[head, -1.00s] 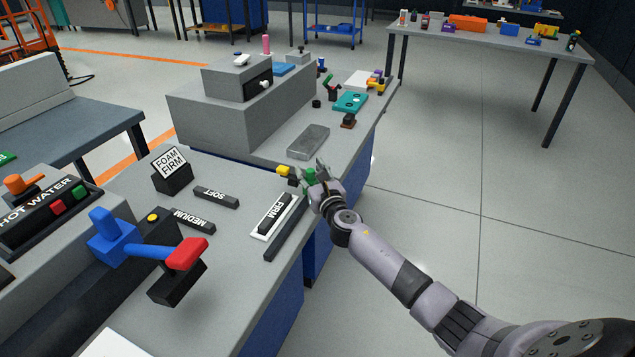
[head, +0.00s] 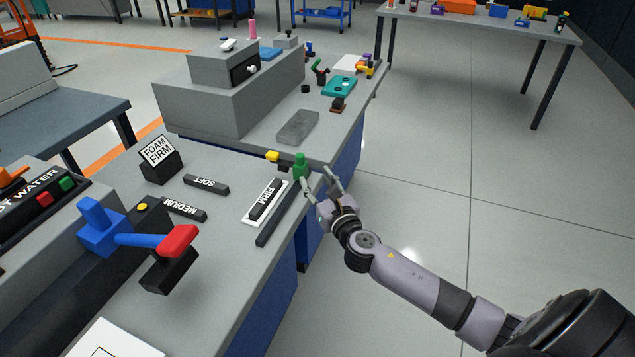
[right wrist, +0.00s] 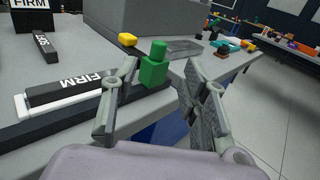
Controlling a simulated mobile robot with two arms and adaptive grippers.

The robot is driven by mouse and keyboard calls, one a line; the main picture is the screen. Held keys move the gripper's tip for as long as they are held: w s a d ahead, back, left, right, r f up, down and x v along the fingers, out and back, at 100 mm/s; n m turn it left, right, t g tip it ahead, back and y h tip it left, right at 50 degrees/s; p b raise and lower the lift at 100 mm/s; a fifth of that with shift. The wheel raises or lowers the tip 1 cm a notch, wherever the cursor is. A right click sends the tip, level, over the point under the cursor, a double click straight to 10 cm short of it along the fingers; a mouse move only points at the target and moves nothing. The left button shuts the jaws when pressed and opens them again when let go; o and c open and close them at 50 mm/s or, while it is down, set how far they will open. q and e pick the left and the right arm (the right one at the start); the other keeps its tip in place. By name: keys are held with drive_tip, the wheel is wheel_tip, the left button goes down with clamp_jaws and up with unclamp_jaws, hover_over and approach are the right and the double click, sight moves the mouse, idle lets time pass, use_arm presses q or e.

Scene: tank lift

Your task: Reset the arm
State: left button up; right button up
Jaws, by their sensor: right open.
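My right gripper (head: 318,178) is open and empty, off the right edge of the grey workbench (head: 215,225). It is just right of and below a small green block with a round knob (head: 300,166) at the bench edge. In the right wrist view the green block (right wrist: 154,68) appears between and beyond the two spread fingers (right wrist: 157,82); contact is not visible. A black FIRM bar (head: 264,199) lies on a white plate left of the gripper. My left gripper is not in view.
SOFT (head: 206,184) and MEDIUM (head: 184,209) bars and a FOAM FIRM sign (head: 160,158) are on the bench. A yellow block (head: 272,156) sits near the green one. Open floor (head: 430,220) lies to the right.

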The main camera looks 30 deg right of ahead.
drive_tip(key=s+d+f+m+g, duration=0.1)
drive_tip(key=s+f+m+g, duration=0.3)
drive_tip(key=f, duration=0.7)
drive_tip(key=s+f+m+g, duration=0.2)
drive_tip(key=s+f+m, duration=0.35)
drive_tip(key=f, duration=0.55)
drive_tip(key=s+d+f+m+g, duration=0.15)
drive_tip(key=s+f+m, duration=0.35)
drive_tip(key=f, duration=0.6)
drive_tip(key=s+a+f+m+g+p, duration=0.1)
drive_tip(key=s+a+f+m+g, duration=0.1)
drive_tip(key=s+f+m, duration=0.35)
drive_tip(key=s+a+f+m+g, duration=0.2)
drive_tip(key=s+f+g, duration=0.1)
drive_tip(key=s+f, duration=0.5)
drive_tip(key=s+a+f+m+g, duration=0.1)
drive_tip(key=s+a+f+m, duration=0.1)
drive_tip(key=s, duration=0.6)
drive_tip(key=s+a+f+m+g+y, duration=0.1)
drive_tip(key=s+a+f+m+g, duration=0.1)
drive_tip(key=s, duration=0.6)
drive_tip(key=s+a+f+m+g+y, duration=0.1)
drive_tip(key=s+a+f+m, duration=0.2)
drive_tip(key=s+m, duration=0.3)
drive_tip(key=s+a, duration=0.1)
drive_tip(key=s, duration=0.1)
drive_tip(key=shift+s+f+p, duration=0.2)
drive_tip(key=shift+s+p, duration=0.2)
